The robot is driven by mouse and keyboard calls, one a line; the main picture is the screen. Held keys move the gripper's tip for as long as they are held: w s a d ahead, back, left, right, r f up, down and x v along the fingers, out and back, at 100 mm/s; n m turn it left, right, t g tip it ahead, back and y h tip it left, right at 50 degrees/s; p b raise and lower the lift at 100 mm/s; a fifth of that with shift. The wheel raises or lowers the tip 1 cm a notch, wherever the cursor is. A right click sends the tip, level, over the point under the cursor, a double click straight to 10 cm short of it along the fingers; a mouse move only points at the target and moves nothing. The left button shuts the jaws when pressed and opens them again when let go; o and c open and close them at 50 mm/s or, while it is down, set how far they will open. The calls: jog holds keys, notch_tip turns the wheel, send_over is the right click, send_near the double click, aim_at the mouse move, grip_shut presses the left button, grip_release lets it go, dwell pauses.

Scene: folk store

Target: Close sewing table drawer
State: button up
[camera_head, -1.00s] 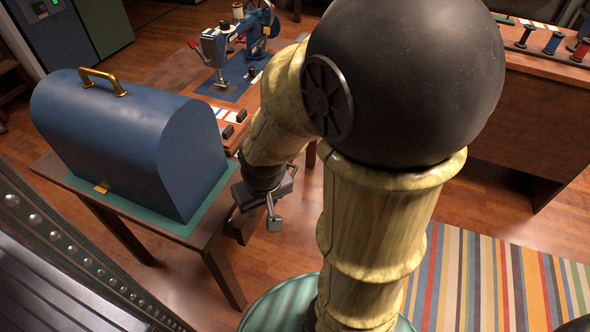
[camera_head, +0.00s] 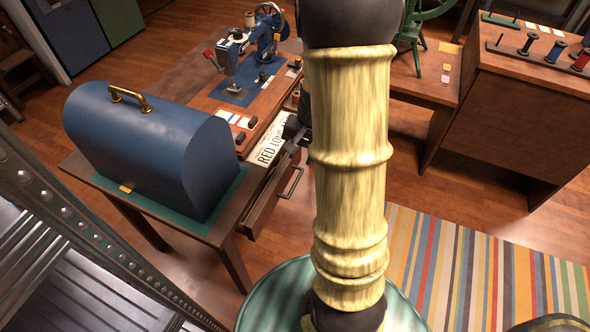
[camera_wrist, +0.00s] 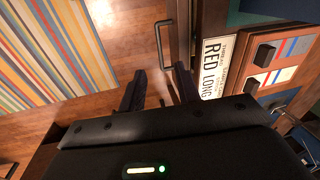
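The sewing table (camera_head: 222,97) stands left of my arm, with a blue sewing machine (camera_head: 262,45) on top. Its wooden drawer (camera_head: 266,208) is pulled out and has a dark metal handle (camera_head: 292,184) on its front. A white card reading "RED LONG" (camera_head: 268,143) shows at the open drawer; it also shows in the wrist view (camera_wrist: 212,62). My gripper (camera_wrist: 160,84) is open with nothing between its fingers. Its fingers point toward the drawer handle (camera_wrist: 160,46), apart from it. In the head view my arm hides most of the gripper.
A blue domed case (camera_head: 150,140) with a brass handle stands on a green mat on the left. A wooden counter with thread spools (camera_head: 555,45) is at the right. A striped rug (camera_head: 470,265) covers the floor on the right.

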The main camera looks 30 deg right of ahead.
aim_at(294, 186)
jog(key=shift+w+d+r+m, duration=0.1)
jog(key=shift+w+d+m, duration=0.15)
jog(key=shift+d, duration=0.25)
jog(key=shift+w+d+r+m, duration=0.1)
jog(key=shift+d+m, duration=0.25)
jog(key=shift+d, duration=0.15)
jog(key=shift+f, duration=0.15)
jog(key=w+f+b, duration=0.1)
jog(key=f, duration=0.4)
jog(key=a+f+b, duration=0.1)
jog(key=f+b, duration=0.1)
jog(key=f, duration=0.4)
jog(key=w+a+f+b, duration=0.1)
jog(key=f, duration=0.5)
jog(key=shift+w, duration=0.35)
jog(key=shift+r, duration=0.1)
jog(key=shift+c, duration=0.4)
grip_shut()
